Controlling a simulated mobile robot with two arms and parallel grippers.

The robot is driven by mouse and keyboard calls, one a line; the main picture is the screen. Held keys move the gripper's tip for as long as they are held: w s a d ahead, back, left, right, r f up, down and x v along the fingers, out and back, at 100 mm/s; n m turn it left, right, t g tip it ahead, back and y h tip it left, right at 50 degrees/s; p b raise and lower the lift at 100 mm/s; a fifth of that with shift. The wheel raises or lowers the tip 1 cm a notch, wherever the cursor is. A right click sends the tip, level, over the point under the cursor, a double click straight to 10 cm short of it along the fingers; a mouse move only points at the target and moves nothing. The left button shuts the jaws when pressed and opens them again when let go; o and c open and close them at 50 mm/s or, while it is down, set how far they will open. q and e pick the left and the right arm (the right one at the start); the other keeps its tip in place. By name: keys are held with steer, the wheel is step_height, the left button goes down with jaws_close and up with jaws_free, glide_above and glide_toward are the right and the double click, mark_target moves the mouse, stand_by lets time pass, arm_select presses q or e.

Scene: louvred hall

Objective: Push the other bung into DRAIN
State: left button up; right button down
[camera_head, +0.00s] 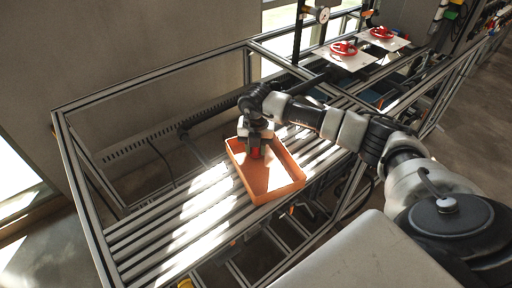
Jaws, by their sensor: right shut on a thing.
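My right gripper (257,152) points down into the far end of an orange tray (286,193). It is shut on a small dark and red piece, probably a bung (255,153); the gripper hides most of it. I cannot tell whether the piece touches the tray floor. The rest of the tray floor looks bare. No drain opening or DRAIN label can be made out. My left gripper is out of view.
The tray sits on a slatted metal rack (150,232) with free slats to its left. Two red handwheels (343,48) (382,33) sit on pale plates at the back. A gauge (322,14) stands near them. Frame rails edge the rack.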

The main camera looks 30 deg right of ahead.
steer(key=shift+r+p, duration=1.55)
steer(key=shift+r, duration=0.8)
